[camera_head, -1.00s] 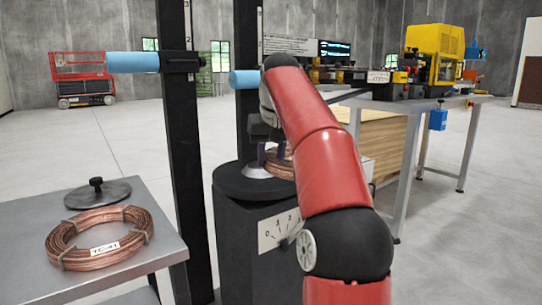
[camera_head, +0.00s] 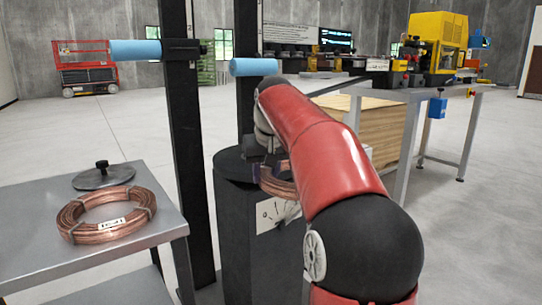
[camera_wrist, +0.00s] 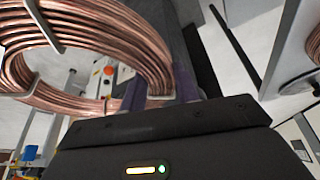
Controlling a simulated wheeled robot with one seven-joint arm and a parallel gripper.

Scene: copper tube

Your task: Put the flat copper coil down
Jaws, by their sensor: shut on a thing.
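My gripper (camera_head: 268,148) is shut on a copper coil (camera_head: 277,182) at the front right rim of the black pedestal (camera_head: 245,240). The coil overlaps the top of the pedestal's dial plate, and my red arm hides its right side. In the wrist view the purple fingertips (camera_wrist: 153,92) grip the rim of the coil (camera_wrist: 100,35), whose ring fills the upper left, with pale straps around it. I cannot tell whether the coil touches the pedestal. A second copper coil (camera_head: 75,226), with a white tag, lies flat on the grey metal table (camera_head: 40,262) at left.
A grey disc with a black knob (camera_head: 104,176) lies behind the tagged coil. Dark posts with blue rollers (camera_head: 140,49) rise between table and pedestal. A bench with a yellow machine (camera_head: 437,42) stands at the right. The table's front left has some bare room.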

